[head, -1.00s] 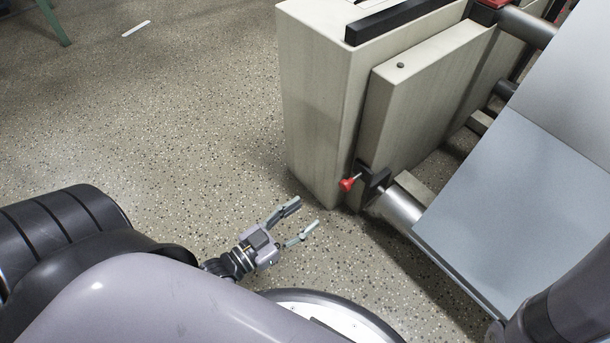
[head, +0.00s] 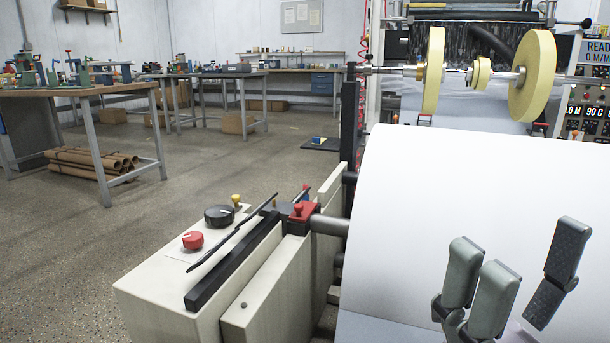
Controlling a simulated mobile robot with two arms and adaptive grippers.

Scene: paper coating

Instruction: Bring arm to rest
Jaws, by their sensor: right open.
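My right gripper (head: 522,258) shows at the lower right, with its grey fingers pointing up and spread apart. Nothing is between the fingers. They appear in front of the wide white paper web (head: 440,200) of the coating machine; whether they touch it cannot be told. Most of my right arm is outside the picture. My left gripper is not in view.
The machine's side housing (head: 160,297) has a red knob (head: 193,240) and a black knob (head: 219,215) on top. Yellow rolls (head: 532,75) sit on a shaft behind. A workbench (head: 85,90) stands at the left. Open floor (head: 200,180) lies between.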

